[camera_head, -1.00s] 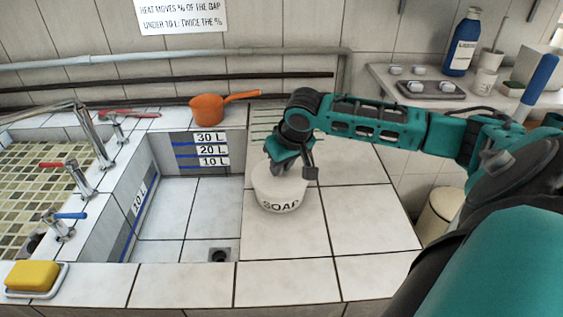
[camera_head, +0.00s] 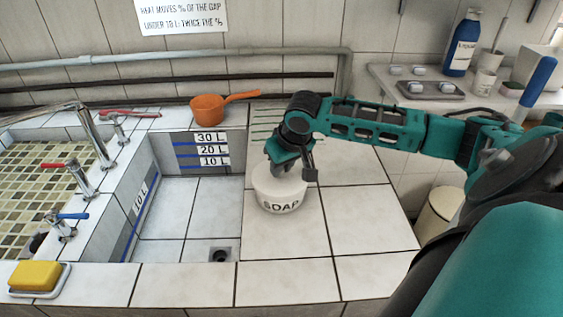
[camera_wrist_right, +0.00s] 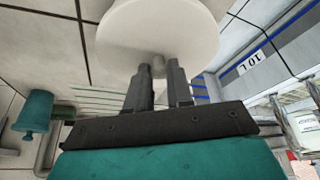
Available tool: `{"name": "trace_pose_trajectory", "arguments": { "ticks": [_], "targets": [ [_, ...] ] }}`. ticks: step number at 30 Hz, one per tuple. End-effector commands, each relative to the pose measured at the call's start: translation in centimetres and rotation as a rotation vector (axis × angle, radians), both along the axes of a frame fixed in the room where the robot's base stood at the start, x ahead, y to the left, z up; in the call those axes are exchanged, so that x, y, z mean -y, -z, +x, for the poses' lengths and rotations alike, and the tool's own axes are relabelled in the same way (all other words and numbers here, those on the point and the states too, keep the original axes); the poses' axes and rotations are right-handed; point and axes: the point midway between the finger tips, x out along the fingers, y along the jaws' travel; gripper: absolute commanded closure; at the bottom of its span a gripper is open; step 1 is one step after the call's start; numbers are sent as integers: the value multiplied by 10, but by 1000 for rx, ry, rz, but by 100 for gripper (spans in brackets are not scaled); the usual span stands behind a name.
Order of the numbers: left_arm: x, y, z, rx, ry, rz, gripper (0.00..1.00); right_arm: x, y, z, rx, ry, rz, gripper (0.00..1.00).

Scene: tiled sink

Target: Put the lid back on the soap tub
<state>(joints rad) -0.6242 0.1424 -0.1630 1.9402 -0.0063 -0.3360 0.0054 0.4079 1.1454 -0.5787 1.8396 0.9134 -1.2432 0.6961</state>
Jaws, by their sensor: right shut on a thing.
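The white soap tub (camera_head: 281,199), with SOAP on its side, stands upright on the tiled ledge right of the basin. My right gripper (camera_head: 288,167) is right above it, pointing down. In the right wrist view, the gripper (camera_wrist_right: 160,85) is shut on the small knob of the round white lid (camera_wrist_right: 158,30). In the head view the lid is mostly hidden by the gripper and blends with the tub's top. The lid is over the tub's mouth, at or very near the rim; I cannot tell whether it is fully seated. My left gripper is not in view.
The basin (camera_head: 160,225) lies left of the tub. An orange saucepan (camera_head: 208,107) stands behind the basin. A shelf at the back right holds a blue bottle (camera_head: 461,45) and cups. Tiles right of the tub are clear.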

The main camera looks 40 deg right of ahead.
Motion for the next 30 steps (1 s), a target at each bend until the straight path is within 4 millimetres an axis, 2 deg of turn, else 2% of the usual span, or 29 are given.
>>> {"name": "trace_pose_trajectory", "arguments": {
  "ticks": [27,28,30],
  "targets": [
    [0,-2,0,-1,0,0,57,0,2,0,0,0,0,100],
    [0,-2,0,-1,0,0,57,0,2,0,0,0,0,77],
    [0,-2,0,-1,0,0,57,0,2,0,0,0,0,70]
  ]
}}
